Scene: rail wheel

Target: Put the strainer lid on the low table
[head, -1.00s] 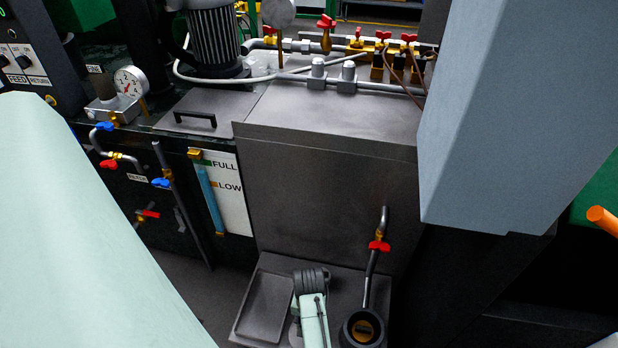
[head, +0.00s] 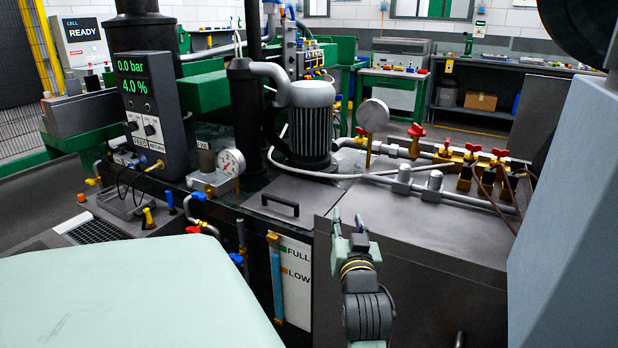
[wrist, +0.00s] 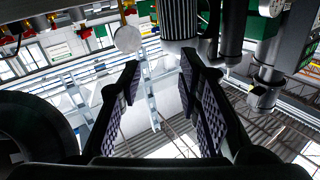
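My gripper (head: 348,224) rises in front of the dark metal tank, its fingers pointing up and away from the head camera. In the wrist view my gripper (wrist: 159,70) is open, with two textured pads wide apart and nothing between them. A flat plate with a black bar handle (head: 281,205) lies on the tank top, left of my gripper; I cannot tell whether it is the strainer lid. No other strainer lid can be made out. The low table cannot be identified in the current views.
A motor (head: 311,125), a round gauge (head: 373,115) and pipes with red valves (head: 443,150) stand behind my gripper. A control box (head: 152,115) is at left. A grey-blue block (head: 570,220) fills the right side.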

